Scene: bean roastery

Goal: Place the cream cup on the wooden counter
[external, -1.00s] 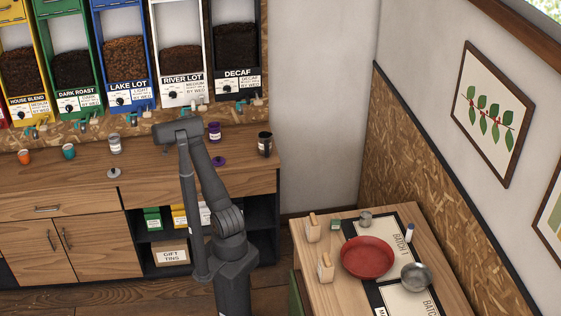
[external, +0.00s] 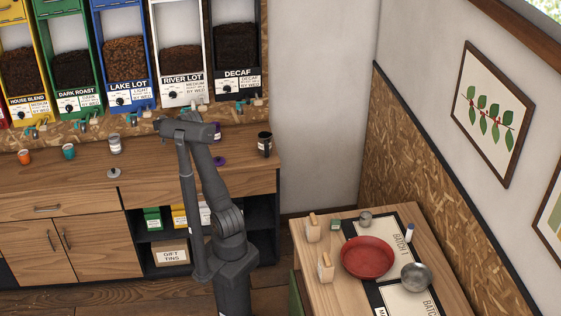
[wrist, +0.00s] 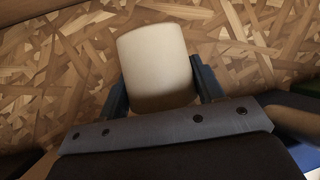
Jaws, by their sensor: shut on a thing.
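The cream cup (wrist: 155,65) sits between the two fingers of my gripper (wrist: 162,92) in the wrist view. The fingers are shut on its sides. In the external view the cup cannot be made out, and my arm hides the gripper. The wooden counter (external: 50,182) runs along the back wall below the bean dispensers. My arm reaches over its right part. In the wrist view, chipboard fills the background behind the cup.
An orange cup (external: 24,157), a teal cup (external: 68,151), a pale jar (external: 115,144) and a grey lid (external: 113,173) stand on the counter's left. A black canister (external: 265,143) and a purple lid (external: 219,161) are at right. Dispenser taps overhang the back. The front left is clear.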

